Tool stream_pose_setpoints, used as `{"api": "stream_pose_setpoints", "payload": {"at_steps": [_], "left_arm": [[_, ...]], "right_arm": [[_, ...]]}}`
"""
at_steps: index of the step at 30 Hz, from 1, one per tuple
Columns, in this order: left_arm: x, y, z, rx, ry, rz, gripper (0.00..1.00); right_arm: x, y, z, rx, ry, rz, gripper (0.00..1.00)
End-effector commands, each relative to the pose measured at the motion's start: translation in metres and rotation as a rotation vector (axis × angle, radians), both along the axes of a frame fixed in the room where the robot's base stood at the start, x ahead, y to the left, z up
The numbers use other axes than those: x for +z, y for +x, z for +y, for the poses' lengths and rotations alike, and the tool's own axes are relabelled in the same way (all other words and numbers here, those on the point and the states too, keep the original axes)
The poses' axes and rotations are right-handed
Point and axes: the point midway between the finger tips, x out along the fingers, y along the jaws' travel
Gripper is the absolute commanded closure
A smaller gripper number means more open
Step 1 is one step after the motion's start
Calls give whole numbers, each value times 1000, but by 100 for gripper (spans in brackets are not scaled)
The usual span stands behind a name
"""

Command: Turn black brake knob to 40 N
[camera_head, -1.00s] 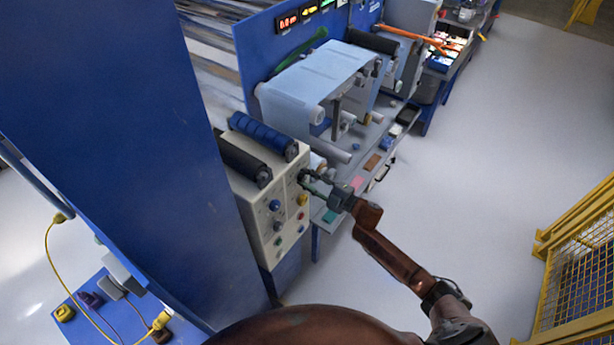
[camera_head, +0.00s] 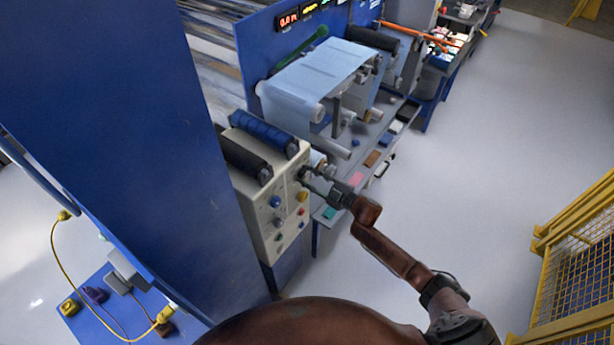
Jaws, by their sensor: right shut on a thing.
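The cream control box (camera_head: 256,222) stands in the middle of the view, with coloured knobs on its face. The black brake knob (camera_head: 302,173) is at the upper right of that face and is mostly hidden by my gripper. My right gripper (camera_head: 307,177) reaches in from the right and is shut on the black knob. A red digital readout (camera_head: 288,19) glows on the blue machine panel; its digits are too small to read surely. My left gripper is not in view.
A blue knob (camera_head: 275,202) and a yellow knob (camera_head: 302,197) sit close by on the face. A blue roller (camera_head: 263,133) and a black roller (camera_head: 244,155) lie on top. Yellow fencing (camera_head: 580,260) stands at right; the floor between is clear.

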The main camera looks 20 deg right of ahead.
Motion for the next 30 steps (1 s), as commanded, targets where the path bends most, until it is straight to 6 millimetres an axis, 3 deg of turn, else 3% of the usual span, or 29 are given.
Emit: {"api": "stream_pose_setpoints", "payload": {"at_steps": [2, 3, 10, 22, 30], "left_arm": [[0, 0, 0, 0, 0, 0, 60], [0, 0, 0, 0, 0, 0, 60], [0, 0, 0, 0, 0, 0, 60], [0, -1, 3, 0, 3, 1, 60], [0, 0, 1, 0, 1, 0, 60]], "right_arm": [[-1, 0, -1, -3, -1, 1, 95], [-1, 0, -1, -3, -1, 1, 70], [0, 0, -1, -1, -2, 1, 54], [-1, -6, -6, -2, -2, 1, 53], [-2, -46, -37, -1, -3, 2, 53]]}}
